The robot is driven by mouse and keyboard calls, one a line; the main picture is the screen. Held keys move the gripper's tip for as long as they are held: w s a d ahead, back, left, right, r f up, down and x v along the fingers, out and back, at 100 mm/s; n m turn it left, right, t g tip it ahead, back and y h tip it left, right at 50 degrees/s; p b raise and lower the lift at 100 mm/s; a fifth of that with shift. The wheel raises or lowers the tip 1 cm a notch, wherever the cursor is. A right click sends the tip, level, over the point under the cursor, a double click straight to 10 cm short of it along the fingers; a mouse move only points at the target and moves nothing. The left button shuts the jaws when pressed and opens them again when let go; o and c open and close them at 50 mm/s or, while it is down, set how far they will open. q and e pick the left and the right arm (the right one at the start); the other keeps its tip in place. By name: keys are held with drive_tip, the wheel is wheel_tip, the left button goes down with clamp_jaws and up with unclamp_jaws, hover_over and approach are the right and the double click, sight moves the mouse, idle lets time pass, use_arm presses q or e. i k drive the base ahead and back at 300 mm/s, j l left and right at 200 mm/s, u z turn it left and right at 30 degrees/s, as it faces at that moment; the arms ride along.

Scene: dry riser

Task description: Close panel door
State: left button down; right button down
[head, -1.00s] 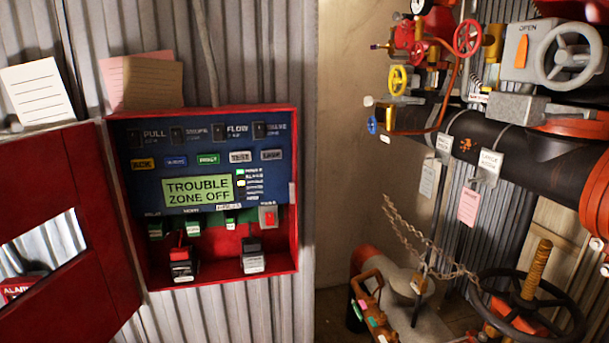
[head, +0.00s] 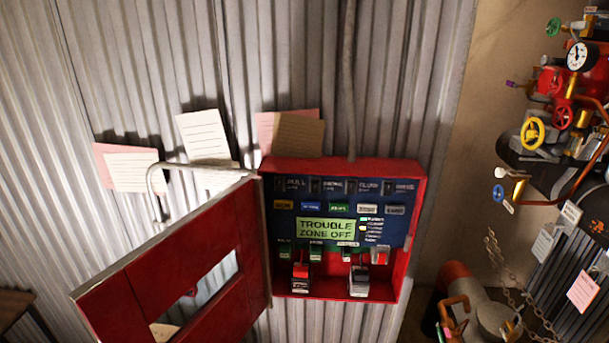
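The red panel door (head: 215,225) stands wide open, swung out to the left of its box on the left-side hinge. It has a window opening through which the wall shows. The red panel box (head: 415,230) is on the corrugated wall, with a blue control face (head: 400,222) and a lit green display reading "TROUBLE ZONE OFF" (head: 325,229). Small switches and two larger red and black parts sit in its lower part. Neither of my grippers is in the head view.
Paper notes (head: 203,137) are on the wall above the door and box. A bent pale pipe-like piece (head: 152,185) shows behind the door's top edge. Valves, a gauge (head: 578,56), pipes and a hanging chain (head: 497,255) fill the right side. The space before the box looks clear.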

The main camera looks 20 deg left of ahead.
sight(118, 303)
drive_tip(key=j+z, duration=0.2)
drive_tip(key=j, duration=0.4)
drive_tip(key=j+z, duration=0.15)
drive_tip(key=j, duration=0.4)
drive_tip(key=j+z, duration=0.2)
drive_tip(key=j, duration=0.4)
drive_tip(key=k+j+z, duration=0.2)
drive_tip(key=j, duration=0.35)
drive_tip(key=j+z, duration=0.2)
drive_tip(key=j, duration=0.4)
